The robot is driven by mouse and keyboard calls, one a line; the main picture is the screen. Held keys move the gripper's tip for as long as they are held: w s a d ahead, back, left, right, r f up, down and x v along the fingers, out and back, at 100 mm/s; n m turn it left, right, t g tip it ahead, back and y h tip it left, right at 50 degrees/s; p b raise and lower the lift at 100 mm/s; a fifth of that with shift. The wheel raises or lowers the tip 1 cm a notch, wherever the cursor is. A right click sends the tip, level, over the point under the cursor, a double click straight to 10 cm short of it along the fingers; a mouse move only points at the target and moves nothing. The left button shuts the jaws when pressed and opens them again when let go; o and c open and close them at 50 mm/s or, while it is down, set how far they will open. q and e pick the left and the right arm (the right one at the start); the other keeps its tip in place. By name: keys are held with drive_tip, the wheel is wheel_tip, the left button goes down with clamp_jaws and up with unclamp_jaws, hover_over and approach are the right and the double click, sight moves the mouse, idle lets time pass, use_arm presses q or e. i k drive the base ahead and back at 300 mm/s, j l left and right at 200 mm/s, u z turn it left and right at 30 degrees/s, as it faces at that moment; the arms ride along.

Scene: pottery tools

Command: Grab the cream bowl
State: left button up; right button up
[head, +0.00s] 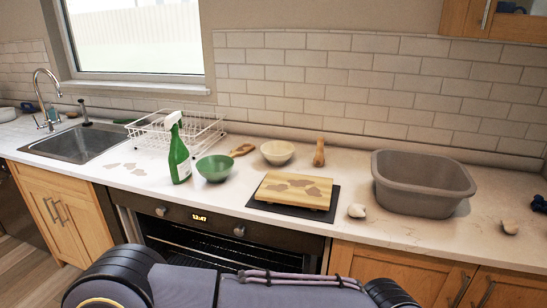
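The cream bowl (277,152) stands upright on the white counter, behind the wooden board and to the right of the green bowl. It looks empty, and nothing touches it from above. Neither of my grippers shows in the head view. Only dark parts of my own body show at the bottom edge.
A green bowl (215,168) and a green spray bottle (179,152) stand left of it. A stained wooden board (294,190) lies in front, a wooden tool (319,152) stands right. A grey tub (423,183) fills the right. A wire rack (174,132) stands behind the bottle.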

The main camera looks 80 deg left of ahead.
sight(278, 153)
drive_tip(key=i+u, duration=0.15)
drive_tip(key=u, duration=0.3)
drive_tip(key=i+u, duration=0.15)
drive_tip(key=u, duration=0.25)
drive_tip(key=i+l+u, duration=0.1)
drive_tip(key=u, duration=0.35)
